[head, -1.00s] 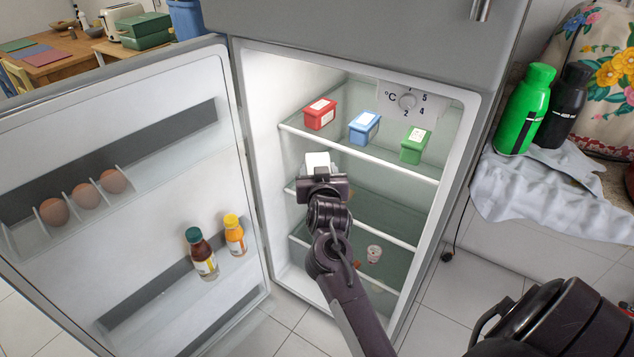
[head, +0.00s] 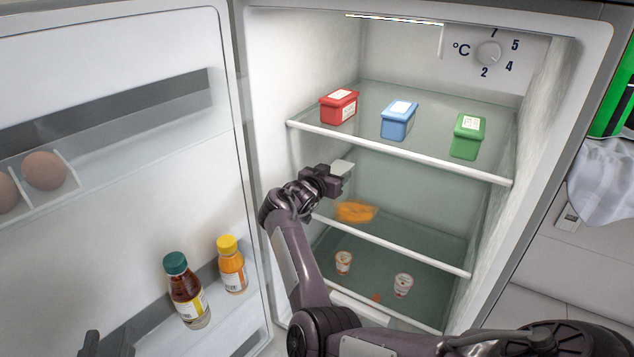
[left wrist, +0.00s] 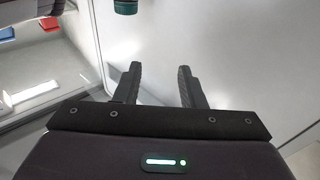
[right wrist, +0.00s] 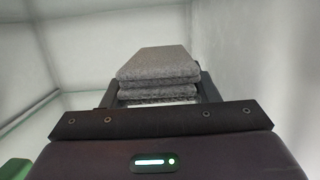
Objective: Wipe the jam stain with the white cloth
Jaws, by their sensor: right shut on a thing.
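An orange smear (head: 355,212), which looks like the jam stain, lies on the middle glass shelf in the head view. My right gripper (head: 333,178) is inside the fridge, shut on the folded white cloth (head: 342,168). The cloth is above and slightly left of the smear, apart from it. In the right wrist view the cloth (right wrist: 158,68) looks grey, in several layers between the fingers. My left gripper (head: 104,345) is at the lower left by the fridge door; its fingers stand apart and empty in the left wrist view (left wrist: 158,72).
Red (head: 339,106), blue (head: 398,121) and green (head: 467,137) boxes stand on the top shelf. Two small cups (head: 343,263) (head: 403,285) and a small red-orange mark (head: 376,297) are below. Bottles (head: 186,292) (head: 231,265) stand in the open door (head: 110,40).

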